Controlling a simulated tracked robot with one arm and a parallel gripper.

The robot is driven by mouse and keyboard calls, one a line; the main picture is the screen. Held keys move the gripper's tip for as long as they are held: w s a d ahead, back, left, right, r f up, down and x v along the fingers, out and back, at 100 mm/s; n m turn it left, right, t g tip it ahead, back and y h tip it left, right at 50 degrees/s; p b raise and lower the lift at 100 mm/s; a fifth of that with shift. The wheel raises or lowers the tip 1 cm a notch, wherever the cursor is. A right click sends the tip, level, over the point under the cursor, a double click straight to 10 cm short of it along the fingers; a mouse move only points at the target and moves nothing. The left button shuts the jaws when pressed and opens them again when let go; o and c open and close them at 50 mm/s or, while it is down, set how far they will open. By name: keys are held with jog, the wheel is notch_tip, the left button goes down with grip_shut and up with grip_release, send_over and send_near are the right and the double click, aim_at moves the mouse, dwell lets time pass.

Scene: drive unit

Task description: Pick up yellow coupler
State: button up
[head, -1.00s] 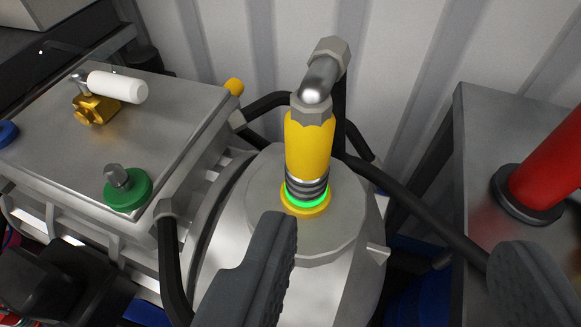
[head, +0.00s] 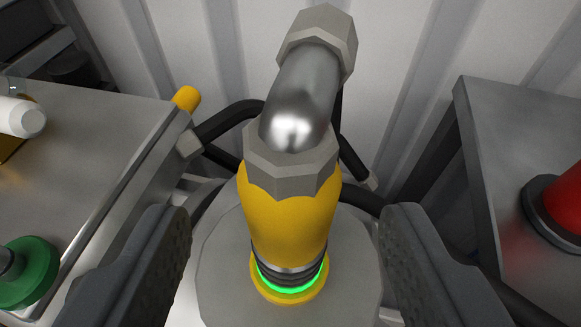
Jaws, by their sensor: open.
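The yellow coupler (head: 288,218) stands upright on a round grey metal housing (head: 222,262) in the middle of the head view. A grey hex nut and a bent metal pipe elbow (head: 305,95) top it. A green glowing ring (head: 292,283) and a yellow collar circle its base. My gripper (head: 285,225) is open, with one dark finger on each side of the coupler. Gaps show between both fingers and the coupler, so neither appears to touch it.
A metal box at left (head: 95,150) carries a green knob (head: 25,270) and a white-handled valve (head: 20,118). A metal cabinet at right (head: 520,130) bears a red cylinder (head: 565,200). Black hoses (head: 230,120) run behind the coupler, before a corrugated wall (head: 200,45).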

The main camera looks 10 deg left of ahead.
jog(key=shift+x, duration=3.05)
jog(key=shift+d, duration=0.1)
jog(key=c, duration=1.2)
